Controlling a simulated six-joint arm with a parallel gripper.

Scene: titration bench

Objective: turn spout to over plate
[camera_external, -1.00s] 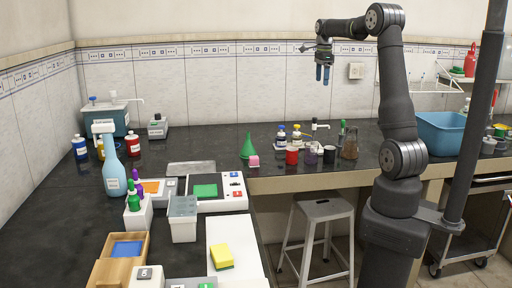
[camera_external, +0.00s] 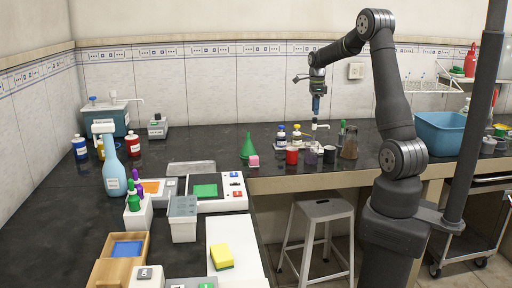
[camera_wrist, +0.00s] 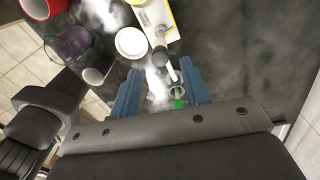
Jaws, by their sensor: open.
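The dispenser spout (camera_wrist: 172,72) is a short white tube. It sticks out from a dark round dispenser head (camera_wrist: 160,56) and points down and right in the wrist view, away from the plate. The white round plate (camera_wrist: 130,42) lies left of the head; I cannot make it out in the external view. My gripper (camera_wrist: 161,70) is open with two blue fingers, one on each side of the spout and apart from it. In the external view my gripper (camera_external: 317,108) points down just above the dispenser (camera_external: 314,127). I cannot tell the exact height gap.
A brown flask (camera_external: 349,147) is to the right. A green-tipped item (camera_wrist: 178,101) stands near the right finger. A green funnel (camera_external: 248,146) is at left.

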